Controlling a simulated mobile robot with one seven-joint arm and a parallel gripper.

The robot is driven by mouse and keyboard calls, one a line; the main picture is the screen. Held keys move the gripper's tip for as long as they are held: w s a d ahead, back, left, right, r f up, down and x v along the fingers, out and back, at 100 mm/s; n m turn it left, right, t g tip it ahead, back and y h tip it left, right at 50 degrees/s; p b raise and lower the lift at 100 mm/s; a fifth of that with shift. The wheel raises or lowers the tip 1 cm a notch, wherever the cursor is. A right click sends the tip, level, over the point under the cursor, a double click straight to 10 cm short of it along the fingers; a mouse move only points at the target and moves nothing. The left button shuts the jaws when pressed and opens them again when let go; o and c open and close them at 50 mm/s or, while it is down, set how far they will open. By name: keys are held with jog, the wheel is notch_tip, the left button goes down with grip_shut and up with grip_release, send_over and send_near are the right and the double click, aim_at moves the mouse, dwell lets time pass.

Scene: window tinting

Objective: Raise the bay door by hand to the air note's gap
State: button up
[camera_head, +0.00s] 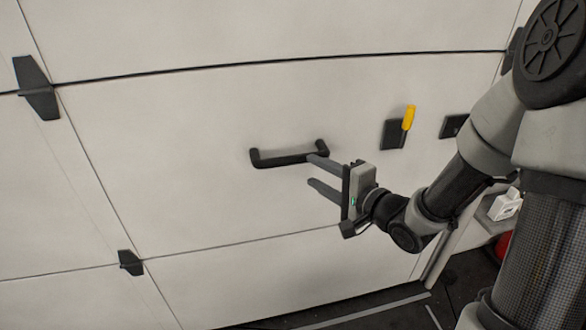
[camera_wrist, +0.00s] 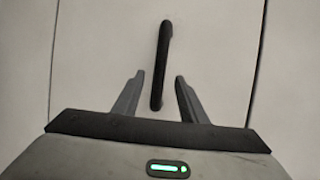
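The bay door (camera_head: 200,120) is a pale sectional panel door that fills most of the head view; its lower edge is close to the dark floor. A black bar handle (camera_head: 285,158) is fixed to the door. My gripper (camera_head: 318,173) is open in front of the door at the handle's right end. In the wrist view the handle (camera_wrist: 162,60) runs upright in the picture, its near end between the two spread fingers (camera_wrist: 158,95). Neither finger clearly touches it. No air note is readable in either view.
A black latch plate with a yellow lever (camera_head: 407,120) is on the door to the right of the handle, with another small black plate (camera_head: 453,126) beyond it. Black hinges (camera_head: 38,88) sit at the left. A white box (camera_head: 504,205) and something red (camera_head: 503,245) stand at the right.

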aim_at(296, 161)
jog(key=b+x, duration=0.1)
jog(key=x, duration=0.9)
jog(key=shift+s+b, duration=0.1)
jog(key=shift+b, duration=0.2)
jog(key=shift+c, duration=0.3)
jog(key=shift+r, duration=0.1)
grip_shut()
